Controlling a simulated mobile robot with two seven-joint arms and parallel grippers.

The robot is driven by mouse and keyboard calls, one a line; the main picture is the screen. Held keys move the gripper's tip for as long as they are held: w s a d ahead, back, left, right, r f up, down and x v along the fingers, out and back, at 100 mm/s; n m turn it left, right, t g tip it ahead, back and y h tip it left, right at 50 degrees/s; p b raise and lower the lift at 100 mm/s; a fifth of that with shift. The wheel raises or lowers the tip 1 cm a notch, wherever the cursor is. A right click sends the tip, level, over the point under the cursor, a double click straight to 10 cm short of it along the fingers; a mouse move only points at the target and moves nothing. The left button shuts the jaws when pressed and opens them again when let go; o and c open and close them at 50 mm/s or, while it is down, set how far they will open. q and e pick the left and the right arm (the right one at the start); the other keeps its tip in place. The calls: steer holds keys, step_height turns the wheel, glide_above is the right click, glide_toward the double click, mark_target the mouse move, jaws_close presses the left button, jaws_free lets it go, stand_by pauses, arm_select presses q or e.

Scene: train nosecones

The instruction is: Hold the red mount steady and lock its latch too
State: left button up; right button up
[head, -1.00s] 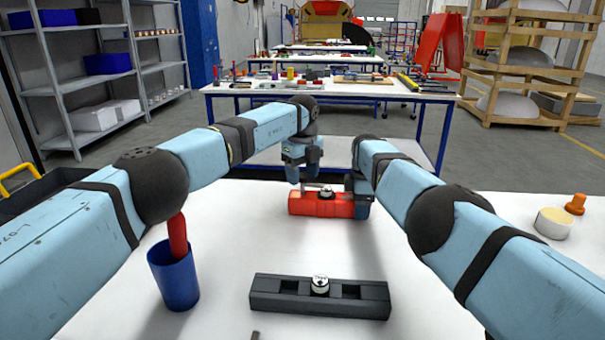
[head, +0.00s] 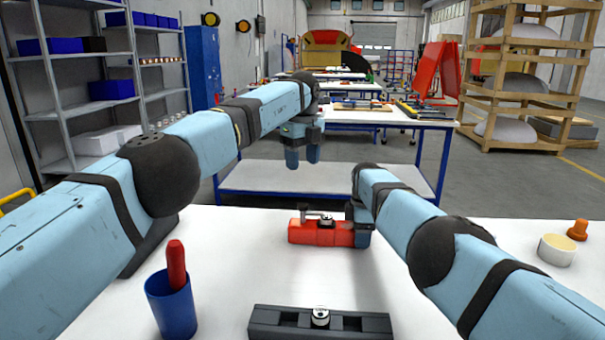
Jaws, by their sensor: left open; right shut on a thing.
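The red mount (head: 318,236) lies near the far edge of the white table. It has a silver round knob and a grey latch bar (head: 314,214) on top; the bar points left from the knob, and its exact seating is too small to tell. My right gripper (head: 358,232) is shut on the right end of the red mount. My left gripper (head: 303,160) is open and empty, raised above and beyond the mount, with its fingers pointing down and clear of it.
A black mount (head: 290,322) with a silver knob lies at the front of the white table (head: 240,265). A blue cup (head: 171,308) holding a red-handled tool (head: 176,265) stands at the left. A cream roll (head: 556,250) and an orange plug (head: 577,230) are at the right.

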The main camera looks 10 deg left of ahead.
stand_by(0.4)
steer(key=o, duration=1.1)
steer(key=shift+r, duration=0.1)
